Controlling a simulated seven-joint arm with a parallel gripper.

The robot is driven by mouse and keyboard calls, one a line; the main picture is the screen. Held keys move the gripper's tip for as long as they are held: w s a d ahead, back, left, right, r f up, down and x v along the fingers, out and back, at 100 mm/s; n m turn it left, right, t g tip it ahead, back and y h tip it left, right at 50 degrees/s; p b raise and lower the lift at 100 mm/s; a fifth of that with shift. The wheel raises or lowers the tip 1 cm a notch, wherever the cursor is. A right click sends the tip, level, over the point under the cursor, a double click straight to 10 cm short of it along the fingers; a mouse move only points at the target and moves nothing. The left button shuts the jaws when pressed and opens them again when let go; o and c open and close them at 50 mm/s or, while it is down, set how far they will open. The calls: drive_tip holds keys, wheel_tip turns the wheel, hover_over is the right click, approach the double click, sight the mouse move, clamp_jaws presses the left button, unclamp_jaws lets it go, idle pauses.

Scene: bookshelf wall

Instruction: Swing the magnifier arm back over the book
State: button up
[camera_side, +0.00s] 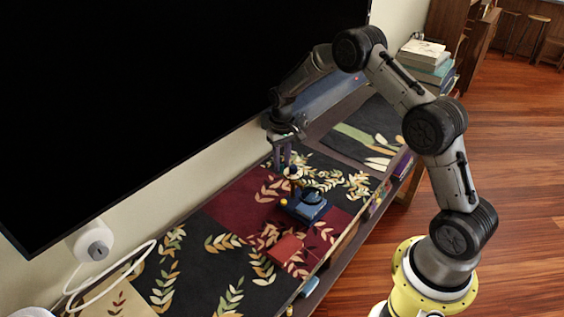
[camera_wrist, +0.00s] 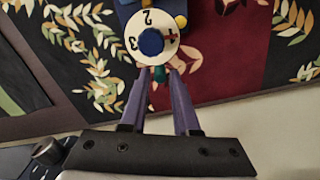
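A blue device (camera_side: 307,208) with a black ring (camera_side: 313,196) and yellow knobs stands on the patterned runner; I take it for the magnifier, but its arm is not clear. A white dial (camera_wrist: 152,38) with numbers and a blue hub shows at the top of the wrist view, with the blue body (camera_wrist: 127,10) behind it. A small red flat block (camera_side: 285,248) lies nearer the camera; it may be the book. My gripper (camera_side: 283,164) points down beside the dial. In the wrist view its purple fingers (camera_wrist: 160,80) are apart, with a small teal part (camera_wrist: 159,74) seen between the tips.
A large black screen (camera_side: 150,90) hangs along the wall behind the shelf. A stack of books (camera_side: 425,62) stands at the far end. A white roll and cable (camera_side: 92,244) are at the near left. The runner (camera_side: 205,235) has free room left of the device.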

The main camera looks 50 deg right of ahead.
drive_tip(key=shift+o, duration=1.1)
wheel_tip(320, 180, up, 14)
drive_tip(key=shift+f, duration=0.1)
